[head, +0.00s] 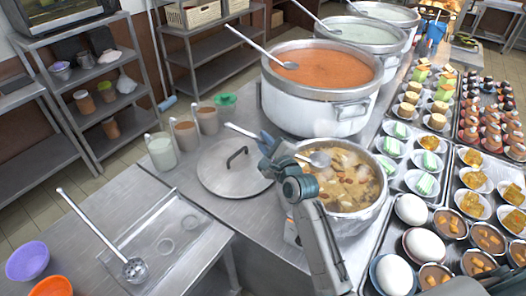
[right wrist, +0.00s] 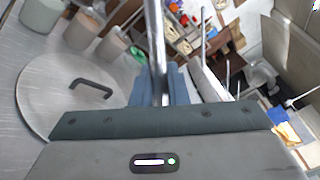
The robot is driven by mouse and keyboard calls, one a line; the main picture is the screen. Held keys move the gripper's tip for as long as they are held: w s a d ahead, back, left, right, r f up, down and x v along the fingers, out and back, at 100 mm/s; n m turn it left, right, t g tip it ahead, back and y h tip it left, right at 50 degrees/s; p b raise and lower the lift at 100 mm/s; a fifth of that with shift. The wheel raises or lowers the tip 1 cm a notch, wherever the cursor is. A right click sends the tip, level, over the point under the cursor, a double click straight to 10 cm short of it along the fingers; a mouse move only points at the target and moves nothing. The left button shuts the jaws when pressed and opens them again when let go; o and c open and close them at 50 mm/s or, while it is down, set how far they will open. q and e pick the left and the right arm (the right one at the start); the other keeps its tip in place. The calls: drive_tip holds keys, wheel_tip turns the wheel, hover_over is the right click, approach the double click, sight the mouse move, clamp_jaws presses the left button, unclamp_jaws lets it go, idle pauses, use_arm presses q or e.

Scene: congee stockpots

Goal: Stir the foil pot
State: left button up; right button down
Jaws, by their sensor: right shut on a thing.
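The nearest silver pot (head: 360,220) is open and holds a light brown broth with chunks in it. I take it to be the foil pot. A metal ladle (head: 320,159) has its bowl at the broth's surface, and its handle slants up to the left over the rim. My right gripper (head: 268,142) is shut on the ladle's handle, above the pot's left rim. In the right wrist view the handle (right wrist: 155,40) stands between the fingers of this gripper (right wrist: 157,90). My left gripper is not in view.
A flat lid (head: 220,178) lies left of the pot. Several cups (head: 186,133) stand behind the lid. A larger pot of orange soup (head: 322,66) stands behind. Trays of eggs (head: 412,208) and small dishes fill the right. Another ladle (head: 135,268) lies at front left.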

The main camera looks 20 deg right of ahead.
drive_tip(key=s+d+r+m+p, duration=0.2)
drive_tip(key=s+d+r+p, duration=0.15)
drive_tip(key=d+r, duration=0.6)
drive_tip(key=b, duration=1)
hover_over(303, 157)
drive_tip(key=shift+t+y, duration=0.3)
drive_tip(key=shift+y, duration=0.1)
drive_tip(key=f, duration=1.1)
drive_tip(key=shift+s+a, duration=0.1)
drive_tip(key=shift+s, duration=0.1)
drive_tip(key=shift+f+b, duration=1.75)
drive_tip(key=shift+f, duration=1.4)
